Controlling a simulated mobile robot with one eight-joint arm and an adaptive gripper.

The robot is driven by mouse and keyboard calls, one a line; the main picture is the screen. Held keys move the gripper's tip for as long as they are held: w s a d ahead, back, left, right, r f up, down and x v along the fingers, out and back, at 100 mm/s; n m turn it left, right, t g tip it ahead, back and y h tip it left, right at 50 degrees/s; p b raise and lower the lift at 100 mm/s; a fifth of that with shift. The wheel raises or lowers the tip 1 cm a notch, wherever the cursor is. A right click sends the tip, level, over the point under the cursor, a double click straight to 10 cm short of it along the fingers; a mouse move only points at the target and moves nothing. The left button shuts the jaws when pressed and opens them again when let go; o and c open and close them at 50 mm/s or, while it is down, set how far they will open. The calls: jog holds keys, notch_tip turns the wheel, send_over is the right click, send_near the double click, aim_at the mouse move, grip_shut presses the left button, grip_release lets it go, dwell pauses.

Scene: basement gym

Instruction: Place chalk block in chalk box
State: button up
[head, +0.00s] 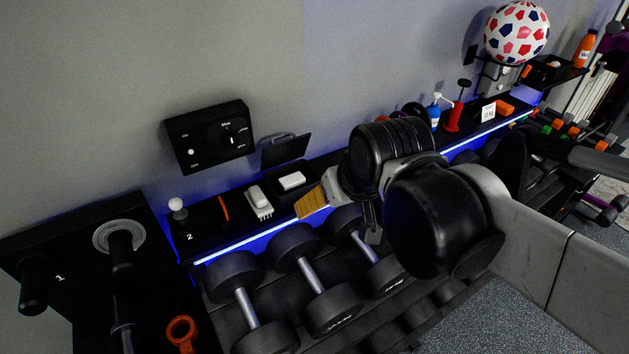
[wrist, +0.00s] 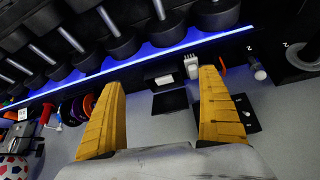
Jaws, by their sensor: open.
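The chalk block (head: 292,180) is white and lies within the outline of the open black chalk box (head: 287,199) on the shelf. The box's dark lid (head: 285,150) stands raised against the wall. The block also shows in the wrist view (wrist: 164,79), with the lid (wrist: 170,102) below it. My gripper (head: 312,202) has yellow fingers, open and empty, beside the box on its right in the head view. In the wrist view, the fingers (wrist: 161,84) are spread, with the block seen between them and apart from both. The box's inside is mostly hidden.
A white brush (head: 258,202) stands left of the box, with an orange strip (head: 223,207) and a white-knobbed item (head: 176,205) beyond. Dumbbells (head: 318,285) fill the rack below. A black wall panel (head: 210,136) hangs above.

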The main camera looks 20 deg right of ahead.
jog(key=shift+t, duration=0.3)
jog(key=s, duration=0.1)
jog(key=s+f, duration=0.1)
jog(key=s, duration=0.1)
jog(key=s+f, duration=0.1)
jog(key=s, duration=0.1)
dwell(0.7)
